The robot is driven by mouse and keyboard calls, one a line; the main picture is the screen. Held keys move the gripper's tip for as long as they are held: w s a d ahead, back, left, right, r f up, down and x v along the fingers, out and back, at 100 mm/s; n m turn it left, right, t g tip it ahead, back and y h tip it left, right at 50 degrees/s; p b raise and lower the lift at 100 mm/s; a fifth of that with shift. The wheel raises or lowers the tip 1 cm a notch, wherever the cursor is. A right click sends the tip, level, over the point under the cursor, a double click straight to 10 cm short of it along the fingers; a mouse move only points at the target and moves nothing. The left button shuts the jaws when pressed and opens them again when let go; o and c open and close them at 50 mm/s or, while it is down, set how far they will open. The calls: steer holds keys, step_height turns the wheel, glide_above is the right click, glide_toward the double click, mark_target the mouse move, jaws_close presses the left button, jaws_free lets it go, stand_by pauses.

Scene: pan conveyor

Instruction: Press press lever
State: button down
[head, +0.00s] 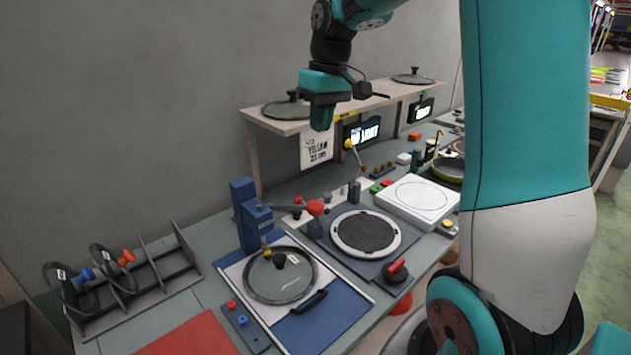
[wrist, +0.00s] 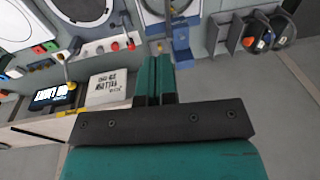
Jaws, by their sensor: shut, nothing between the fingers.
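The blue press (head: 252,222) stands upright at the back of the bench, left of centre in the head view. A grey lever bar reaches right from it, and a red ball knob (head: 315,207) is at that bar's end. The press also shows in the wrist view (wrist: 181,45), just beyond my fingertips. My gripper (head: 321,120) is high above the bench, near the shelf front, apart from the press and the lever. Its two teal fingers (wrist: 154,68) are together with nothing between them.
A glass lid (head: 280,276) lies on a blue and white board below the press. A dark round plate (head: 365,232) and a red-handled part (head: 397,268) are to the right. A wooden shelf (head: 350,108) with pan lids runs along the wall. A rack (head: 150,285) stands left.

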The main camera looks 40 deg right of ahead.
stand_by(0.3)
steer(key=shift+s+a+f+p, duration=0.2)
steer(key=shift+a+f+p, duration=0.3)
steer(key=shift+f, duration=1.7)
steer(key=shift+s+a+f+p, duration=0.2)
steer(key=shift+f+p, duration=0.45)
steer(key=shift+f, duration=1.55)
steer(key=shift+s+a+f+p, duration=0.15)
steer(key=shift+a+f+p, duration=0.4)
steer(key=shift+f, duration=1.65)
steer(key=shift+d, duration=0.15)
